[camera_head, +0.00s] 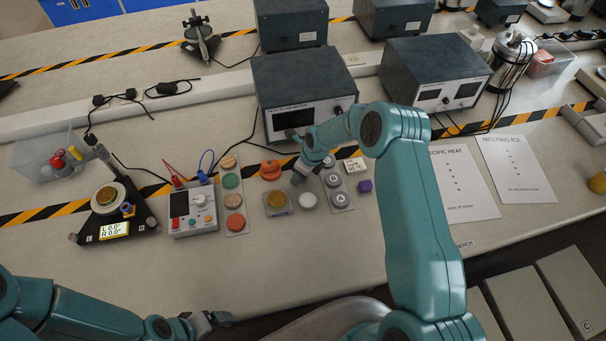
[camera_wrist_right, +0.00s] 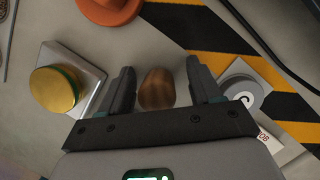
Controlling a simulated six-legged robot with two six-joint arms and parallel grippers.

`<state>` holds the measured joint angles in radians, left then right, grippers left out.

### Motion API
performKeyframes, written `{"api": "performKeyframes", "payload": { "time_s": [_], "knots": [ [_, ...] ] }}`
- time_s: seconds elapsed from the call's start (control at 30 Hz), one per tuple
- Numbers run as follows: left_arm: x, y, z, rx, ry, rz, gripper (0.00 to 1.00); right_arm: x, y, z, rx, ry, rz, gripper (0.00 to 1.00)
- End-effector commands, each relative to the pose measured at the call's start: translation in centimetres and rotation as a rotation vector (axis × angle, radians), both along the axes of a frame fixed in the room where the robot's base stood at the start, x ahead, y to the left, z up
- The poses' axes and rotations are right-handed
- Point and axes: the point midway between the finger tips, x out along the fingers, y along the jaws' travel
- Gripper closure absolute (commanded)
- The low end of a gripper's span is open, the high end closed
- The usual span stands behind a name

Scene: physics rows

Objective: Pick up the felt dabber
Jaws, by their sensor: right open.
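A rounded brown wooden knob (camera_wrist_right: 157,88), which I take to be the felt dabber, stands between the fingers of my right gripper (camera_wrist_right: 158,85) in the right wrist view. The fingers are open, one on each side of it, with small gaps visible. No felt part can be made out. In the head view my right gripper (camera_head: 299,178) is low over the bench and hides the knob. My left gripper (camera_head: 207,322) is at the bottom of the head view, away from these objects; its jaw opening is unclear.
Close around the right gripper are an orange object (camera_head: 270,170), a gold disc on a square plate (camera_head: 277,203), a white round piece (camera_head: 308,200) and a strip with grey discs (camera_head: 339,199). A grey meter box (camera_head: 300,85) stands behind.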

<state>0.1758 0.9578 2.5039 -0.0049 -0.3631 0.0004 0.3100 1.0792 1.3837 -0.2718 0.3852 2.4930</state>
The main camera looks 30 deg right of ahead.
Motion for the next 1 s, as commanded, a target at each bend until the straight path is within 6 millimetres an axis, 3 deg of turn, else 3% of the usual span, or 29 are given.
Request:
{"api": "performKeyframes", "payload": {
  "time_s": [0.17, 0.33, 0.77, 1.0],
  "knots": [
    [0.0, 0.0, 0.0, 0.0, 0.001, 0.0, 0.13, 0.0, 0.1, -0.1, 0.001, -0.001, 0.001, 0.38],
    [0.0, 0.0, 0.0, 0.0, 0.001, 0.0, 0.13, 0.0, 0.1, -0.1, 0.001, 0.0, 0.001, 0.92],
    [0.0, 0.0, 0.0, 0.0, 0.001, 0.0, 0.13, -0.1, 0.1, 0.2, 0.001, 0.003, 0.002, 0.92],
    [0.0, 0.0, 0.1, 0.0, 0.001, 0.0, 0.13, 0.0, 0.0, 3.6, 0.001, -0.002, 0.002, 0.92]
  ]
}}
